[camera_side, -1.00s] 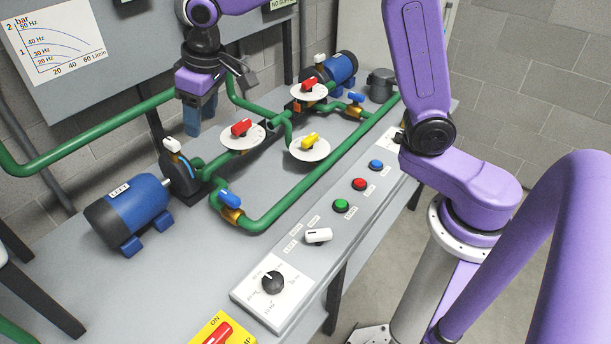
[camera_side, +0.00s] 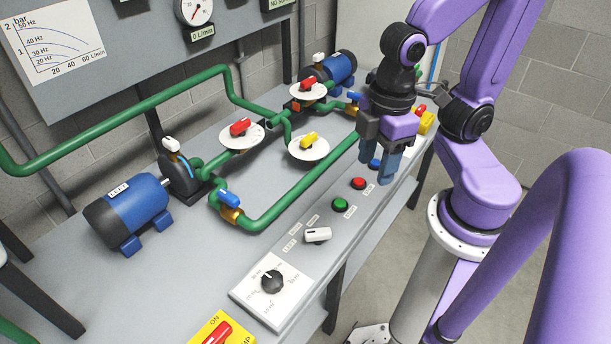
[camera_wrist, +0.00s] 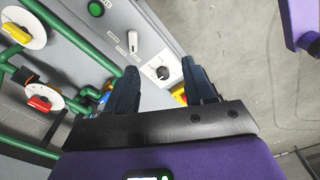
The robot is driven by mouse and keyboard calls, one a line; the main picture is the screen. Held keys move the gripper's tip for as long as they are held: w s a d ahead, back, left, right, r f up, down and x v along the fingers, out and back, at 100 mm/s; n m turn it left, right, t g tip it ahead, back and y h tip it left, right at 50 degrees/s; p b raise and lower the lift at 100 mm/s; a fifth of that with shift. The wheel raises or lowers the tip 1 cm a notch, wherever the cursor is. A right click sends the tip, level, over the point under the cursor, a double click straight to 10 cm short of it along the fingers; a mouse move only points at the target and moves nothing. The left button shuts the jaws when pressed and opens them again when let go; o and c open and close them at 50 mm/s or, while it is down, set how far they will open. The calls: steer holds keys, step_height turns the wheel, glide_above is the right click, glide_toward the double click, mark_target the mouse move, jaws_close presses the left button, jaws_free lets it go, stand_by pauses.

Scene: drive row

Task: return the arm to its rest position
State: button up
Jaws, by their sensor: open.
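My gripper (camera_side: 383,160) is in the side view at the upper right, in the air over the far part of the control strip (camera_side: 300,265). Its fingers point down and it partly hides the blue button (camera_side: 375,164). In the wrist view my gripper (camera_wrist: 165,85) shows two dark blue fingers spread apart with nothing between them. It is open and empty. My arm is folded back towards its base, with the elbow high. Whether the fingertips touch anything cannot be told for certain; they look clear.
The strip carries a red button (camera_side: 359,183), a green button (camera_side: 341,204), a white selector (camera_side: 318,235) and a black knob (camera_side: 271,281). Green pipes with red (camera_side: 240,127) and yellow (camera_side: 309,141) valve handles stand left of my gripper. A blue motor (camera_side: 128,213) is at the left.

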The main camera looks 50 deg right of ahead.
steer(key=shift+s+d+f+n, duration=0.15)
steer(key=shift+s+d, duration=0.15)
steer(key=shift+s, duration=0.15)
steer(key=shift+s+d+f+n, duration=0.1)
steer(key=shift+s+d+n, duration=0.05)
steer(key=shift+s+d, duration=0.2)
